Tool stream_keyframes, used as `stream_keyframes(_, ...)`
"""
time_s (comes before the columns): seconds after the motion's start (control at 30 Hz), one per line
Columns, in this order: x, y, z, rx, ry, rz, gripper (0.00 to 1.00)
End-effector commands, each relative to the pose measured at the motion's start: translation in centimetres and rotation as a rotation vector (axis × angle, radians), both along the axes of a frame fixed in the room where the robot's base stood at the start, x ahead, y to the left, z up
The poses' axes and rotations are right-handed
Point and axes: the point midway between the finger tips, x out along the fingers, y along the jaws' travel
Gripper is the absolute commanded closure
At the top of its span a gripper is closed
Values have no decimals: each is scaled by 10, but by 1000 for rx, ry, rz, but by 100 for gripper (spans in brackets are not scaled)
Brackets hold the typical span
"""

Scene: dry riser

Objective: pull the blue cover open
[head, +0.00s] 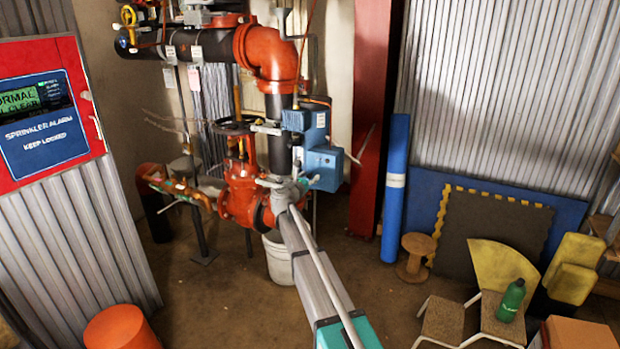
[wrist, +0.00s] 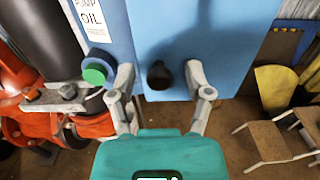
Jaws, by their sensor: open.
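The blue cover (head: 324,163) is part of the blue box on the red and black pipework, in the middle of the head view. In the wrist view the blue cover (wrist: 215,35) fills the upper middle, with a dark round knob (wrist: 159,75) near its lower edge. My gripper (head: 289,186) is at the lower left of the box in the head view. In the wrist view my gripper (wrist: 160,82) is open, its two fingers on either side of the knob. I cannot tell whether they touch it.
A green-capped fitting (wrist: 96,70) and a "pump oil" label (wrist: 89,15) are left of the knob. A red valve (head: 240,195) stands beside my gripper, above a white bucket (head: 278,262). A red column (head: 372,110) stands to the right, and stools (head: 500,318) farther right.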

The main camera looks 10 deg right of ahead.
Motion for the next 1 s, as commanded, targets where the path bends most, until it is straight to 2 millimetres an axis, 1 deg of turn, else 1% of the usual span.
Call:
stream_keyframes(0.13,0,0,0,0,0,0,35)
stream_keyframes(0.17,0,0,0,0,0,0,37)
stream_keyframes(0.2,0,0,0,0,0,0,44)
stream_keyframes(0.27,0,0,0,0,0,0,55)
stream_keyframes(0.3,0,0,0,0,0,0,63)
stream_keyframes(0.37,0,0,0,0,0,0,74)
stream_keyframes(0.5,0,0,0,0,0,0,100)
stream_keyframes(0.67,0,0,0,0,0,-1,100)
stream_keyframes(0.7,-1,-5,0,0,0,0,100)
stream_keyframes(1.0,-3,6,0,0,0,21,100)
